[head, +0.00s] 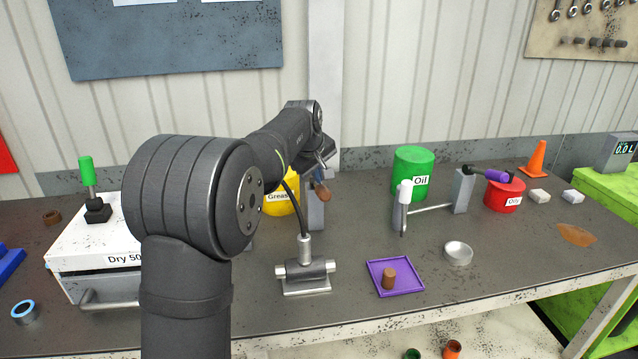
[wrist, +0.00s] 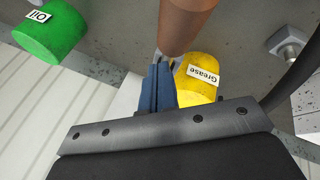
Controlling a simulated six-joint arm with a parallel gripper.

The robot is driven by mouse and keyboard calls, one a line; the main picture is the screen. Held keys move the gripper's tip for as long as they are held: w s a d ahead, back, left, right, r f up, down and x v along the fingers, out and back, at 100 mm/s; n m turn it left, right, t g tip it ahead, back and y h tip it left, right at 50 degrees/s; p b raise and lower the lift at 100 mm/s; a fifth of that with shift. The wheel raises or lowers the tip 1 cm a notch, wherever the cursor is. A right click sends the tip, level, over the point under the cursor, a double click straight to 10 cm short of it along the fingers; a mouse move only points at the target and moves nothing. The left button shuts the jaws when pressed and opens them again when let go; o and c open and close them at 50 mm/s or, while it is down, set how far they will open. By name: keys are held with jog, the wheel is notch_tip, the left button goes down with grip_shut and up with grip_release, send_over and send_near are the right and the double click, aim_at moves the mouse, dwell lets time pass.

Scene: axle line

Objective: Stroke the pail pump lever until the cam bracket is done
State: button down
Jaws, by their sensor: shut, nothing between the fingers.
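The yellow Grease pail (head: 283,206) stands on the bench behind my arm, partly hidden; it also shows in the wrist view (wrist: 197,88). The pump lever's brown grip (head: 322,191) slants beside a grey post (head: 315,214), and is large in the wrist view (wrist: 187,24). My gripper (head: 326,163) is shut and empty just above the grip. In the wrist view its fingertips (wrist: 165,64) are at the grip's end; I cannot tell whether they touch. The cam bracket (head: 306,276) sits at the bench front with a dark hose coupled upright on its top.
Green (head: 413,170) and red (head: 504,196) Oil containers stand behind. A white box (head: 90,250) with a green-handled lever is left.

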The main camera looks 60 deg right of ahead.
aim_at(319, 187)
jog(key=shift+s+a+f, duration=0.15)
jog(key=shift+f, duration=0.4)
jog(key=shift+s+a+f, duration=0.1)
jog(key=shift+s+f, duration=0.05)
jog(key=shift+f, duration=0.45)
jog(key=shift+s+a+f, duration=0.15)
jog(key=shift+f, duration=0.4)
dwell(1.6)
jog(key=shift+w+d+r, duration=0.2)
jog(key=shift+r, duration=0.65)
jog(key=shift+w+d+r, duration=0.2)
jog(key=shift+w+r, duration=0.05)
jog(key=shift+r, duration=0.6)
jog(key=shift+w+d+r, duration=0.2)
jog(key=shift+r, duration=0.65)
jog(key=r, duration=0.3)
jog(key=w+d+r, duration=0.1)
jog(key=shift+d+r, duration=0.1)
jog(key=shift+r, duration=0.25)
jog(key=shift+w, duration=0.1)
